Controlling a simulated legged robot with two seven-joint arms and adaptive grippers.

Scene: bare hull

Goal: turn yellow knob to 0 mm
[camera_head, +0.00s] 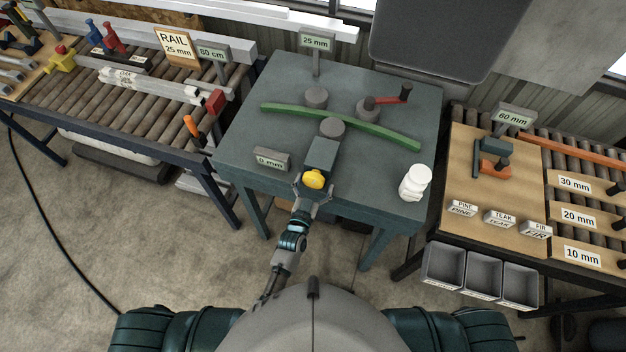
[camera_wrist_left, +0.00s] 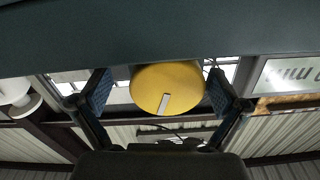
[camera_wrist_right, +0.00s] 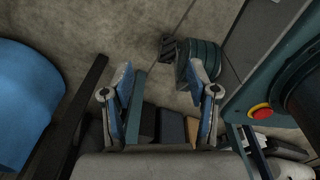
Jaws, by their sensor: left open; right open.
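The yellow knob (camera_head: 314,180) is at the front end of a grey block (camera_head: 321,153) on the bending table (camera_head: 250,125). My left gripper (camera_head: 313,189) is open around the knob, one finger on each side. In the left wrist view the knob (camera_wrist_left: 150,85) shows a pale mark on its face, and gaps show between it and both fingers (camera_wrist_left: 162,92). A small display (camera_head: 271,160) left of the block reads 0 mm. My right gripper (camera_wrist_right: 161,85) shows only in its wrist view, open and empty above the floor.
A green curved strip (camera_head: 385,131) lies across the table among grey rollers, with a red-handled crank (camera_head: 390,99) and a 25 mm sign (camera_head: 316,41) behind. A white bottle (camera_head: 414,183) stands at the right edge. A red button (camera_wrist_right: 262,111) shows in the right wrist view.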

